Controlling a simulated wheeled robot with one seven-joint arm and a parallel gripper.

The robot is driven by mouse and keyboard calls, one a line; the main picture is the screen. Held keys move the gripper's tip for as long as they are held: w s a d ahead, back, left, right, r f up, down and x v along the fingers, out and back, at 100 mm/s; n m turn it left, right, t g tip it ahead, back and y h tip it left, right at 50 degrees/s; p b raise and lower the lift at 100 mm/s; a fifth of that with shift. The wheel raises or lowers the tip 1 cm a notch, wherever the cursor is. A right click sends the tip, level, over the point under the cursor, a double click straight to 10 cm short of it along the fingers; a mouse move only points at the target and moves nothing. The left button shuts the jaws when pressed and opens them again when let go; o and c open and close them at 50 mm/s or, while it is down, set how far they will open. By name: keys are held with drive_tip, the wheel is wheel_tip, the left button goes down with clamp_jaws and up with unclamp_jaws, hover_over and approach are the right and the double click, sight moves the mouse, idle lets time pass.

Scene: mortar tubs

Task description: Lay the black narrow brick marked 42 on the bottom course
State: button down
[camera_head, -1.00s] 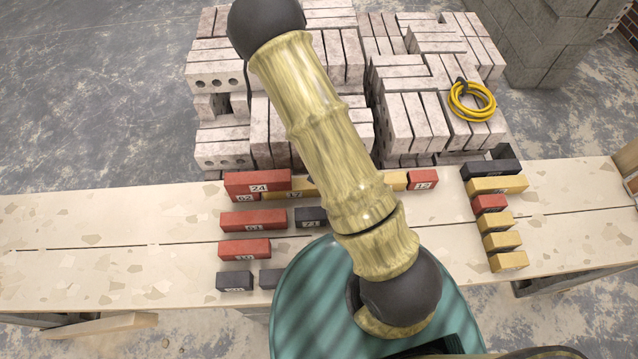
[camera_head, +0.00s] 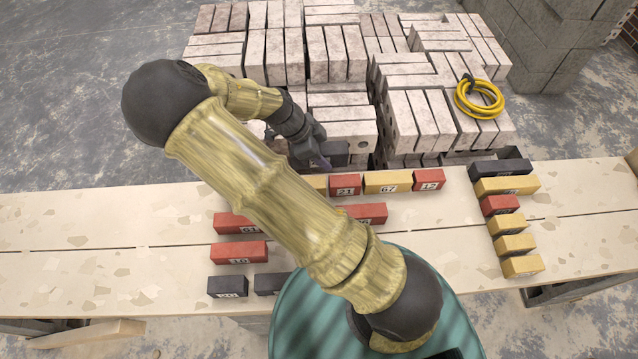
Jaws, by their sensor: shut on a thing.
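My gripper (camera_head: 318,160) is past the bench's back edge, near the left end of the visible back row. It is shut on a black brick (camera_head: 337,149), partly hidden by the jaws; I cannot read its mark. The brick looks held above the back row. That row shows a yellow brick (camera_head: 318,183), a red brick marked 21 (camera_head: 346,183), a yellow brick marked 67 (camera_head: 388,180) and a red brick marked 12 (camera_head: 429,178). My arm covers the row's left part. I cannot tell for sure which bricks form the bottom course.
Red bricks (camera_head: 238,252) and black bricks (camera_head: 228,286) lie at the front left of the plank bench (camera_head: 100,240). A column of several bricks (camera_head: 507,224) lies at the right. Grey brick stacks (camera_head: 325,50) with a yellow cable (camera_head: 479,98) stand behind. The bench between is partly bare.

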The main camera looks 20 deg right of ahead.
hover_over(322, 182)
drive_tip(key=shift+w+f, duration=0.1)
drive_tip(key=shift+f, duration=3)
drive_tip(key=shift+f, duration=1.85)
drive_tip(key=shift+b, duration=0.3)
drive_tip(key=c, duration=0.9)
unclamp_jaws()
drive_tip(key=shift+f, duration=0.1)
drive_tip(key=shift+o, duration=0.3)
